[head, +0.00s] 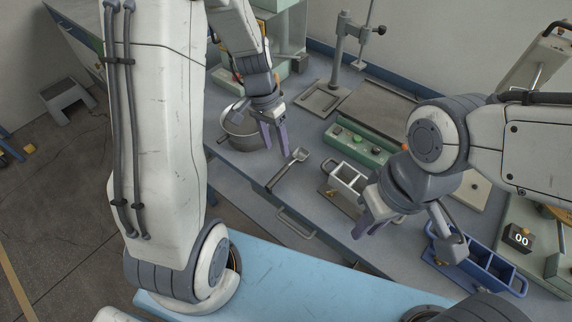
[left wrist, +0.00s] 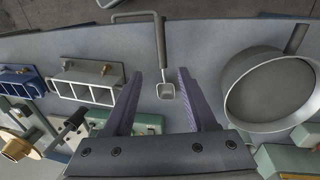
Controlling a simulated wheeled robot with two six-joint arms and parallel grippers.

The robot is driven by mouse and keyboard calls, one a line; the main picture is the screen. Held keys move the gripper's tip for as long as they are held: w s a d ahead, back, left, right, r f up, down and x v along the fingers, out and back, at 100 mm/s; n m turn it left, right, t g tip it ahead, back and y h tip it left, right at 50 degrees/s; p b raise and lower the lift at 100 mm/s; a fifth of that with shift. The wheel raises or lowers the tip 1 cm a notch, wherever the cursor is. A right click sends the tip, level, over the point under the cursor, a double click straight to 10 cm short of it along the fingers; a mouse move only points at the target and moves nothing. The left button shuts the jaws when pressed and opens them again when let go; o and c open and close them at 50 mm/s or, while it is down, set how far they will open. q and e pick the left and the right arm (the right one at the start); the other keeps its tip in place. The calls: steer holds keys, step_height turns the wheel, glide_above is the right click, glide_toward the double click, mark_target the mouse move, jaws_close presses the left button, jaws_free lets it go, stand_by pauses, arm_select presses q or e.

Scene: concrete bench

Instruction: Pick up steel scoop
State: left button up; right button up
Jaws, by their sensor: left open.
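The steel scoop (head: 285,172) lies on the grey bench near its front edge, with its square bowl toward the back right. In the left wrist view, the scoop's bowl (left wrist: 166,91) appears between my fingers and its handle runs up toward the bench edge. My left gripper (head: 275,148) is open and empty, just left of the bowl in the head view; in the left wrist view the left gripper's fingers (left wrist: 161,75) stand apart on either side of the scoop. My right gripper (head: 410,236) is open, over the front of the bench to the right, apart from the scoop.
A round metal pot (head: 243,130) stands left of the scoop. A white divided tray (head: 347,178) stands to its right, with a green control box (head: 357,148) behind. A blue divided crate (head: 485,268) is farther right. The bench around the scoop is clear.

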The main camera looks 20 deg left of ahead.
arm_select(q)
glide_above(281, 170)
steer(key=f, duration=0.4)
steer(key=shift+a+f, duration=0.25)
steer(key=shift+a, duration=0.1)
steer(key=f, duration=0.5)
steer(key=shift+d+f, duration=0.1)
steer(key=shift+d, duration=0.25)
jaws_close()
